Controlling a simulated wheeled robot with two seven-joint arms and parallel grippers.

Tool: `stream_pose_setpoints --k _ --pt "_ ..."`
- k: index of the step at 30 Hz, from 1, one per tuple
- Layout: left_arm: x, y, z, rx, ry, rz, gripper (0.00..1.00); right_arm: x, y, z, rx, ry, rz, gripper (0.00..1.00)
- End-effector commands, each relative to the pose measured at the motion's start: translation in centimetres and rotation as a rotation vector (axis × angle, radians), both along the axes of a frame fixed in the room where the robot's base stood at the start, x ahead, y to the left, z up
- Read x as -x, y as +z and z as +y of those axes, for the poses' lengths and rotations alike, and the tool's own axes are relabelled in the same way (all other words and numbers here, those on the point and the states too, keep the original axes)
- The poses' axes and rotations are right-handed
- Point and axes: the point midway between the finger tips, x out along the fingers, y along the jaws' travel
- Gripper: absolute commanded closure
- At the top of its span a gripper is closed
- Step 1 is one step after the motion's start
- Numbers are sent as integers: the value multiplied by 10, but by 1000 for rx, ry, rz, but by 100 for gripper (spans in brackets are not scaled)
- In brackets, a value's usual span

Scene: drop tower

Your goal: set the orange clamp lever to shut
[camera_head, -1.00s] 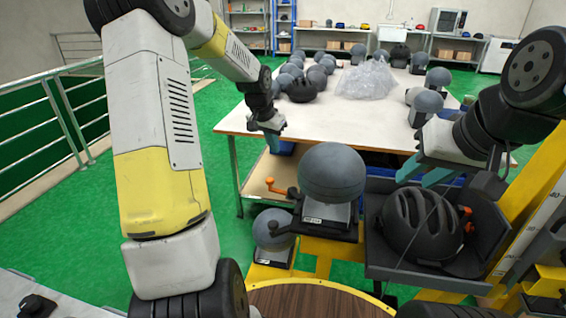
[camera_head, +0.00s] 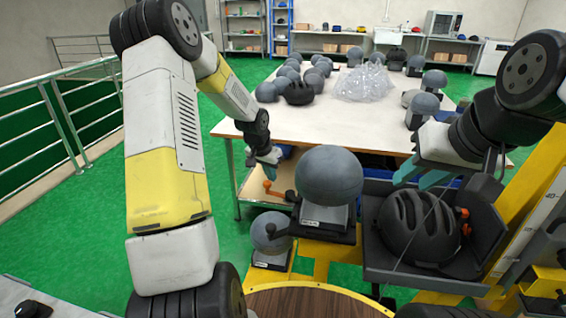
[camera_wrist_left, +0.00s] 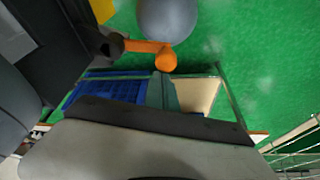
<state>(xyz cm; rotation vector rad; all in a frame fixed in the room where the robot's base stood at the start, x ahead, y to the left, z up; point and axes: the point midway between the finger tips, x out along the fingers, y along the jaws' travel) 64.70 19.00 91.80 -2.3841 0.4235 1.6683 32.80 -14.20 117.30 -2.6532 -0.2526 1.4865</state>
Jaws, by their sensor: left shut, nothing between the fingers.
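The orange clamp lever (camera_head: 273,190) sticks out to the left of the dark base under a grey ball-shaped headform (camera_head: 329,175). In the left wrist view the lever (camera_wrist_left: 146,46) runs right from a dark pivot and ends in a round orange knob (camera_wrist_left: 166,59). My left gripper (camera_head: 270,163) is shut and empty, just above the lever's end. Its teal fingertips (camera_wrist_left: 162,88) show right beside the knob; I cannot tell whether they touch it. My right gripper (camera_head: 421,175) is open and empty above the black helmet.
A black helmet (camera_head: 418,224) sits in a dark tray at the right, beside a yellow post with a scale (camera_head: 531,215). Another grey headform (camera_head: 271,232) stands lower left. The white table (camera_head: 300,121) behind holds several headforms and a clear plastic bag (camera_head: 364,83).

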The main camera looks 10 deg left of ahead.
Motion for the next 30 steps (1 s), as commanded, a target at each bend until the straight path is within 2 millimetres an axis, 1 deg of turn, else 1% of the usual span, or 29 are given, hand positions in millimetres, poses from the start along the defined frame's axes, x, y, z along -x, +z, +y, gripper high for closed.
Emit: stream_pose_setpoints --k 11,18,21,30 --pt "2 0 0 -1 8 1 100 0 0 0 0 0 0 66" --pt "14 1 3 -3 128 1 100 0 0 0 0 0 0 66" --pt "22 0 7 0 142 2 100 0 0 0 0 0 0 66" --pt "23 0 7 0 140 1 100 0 0 0 0 0 0 66"
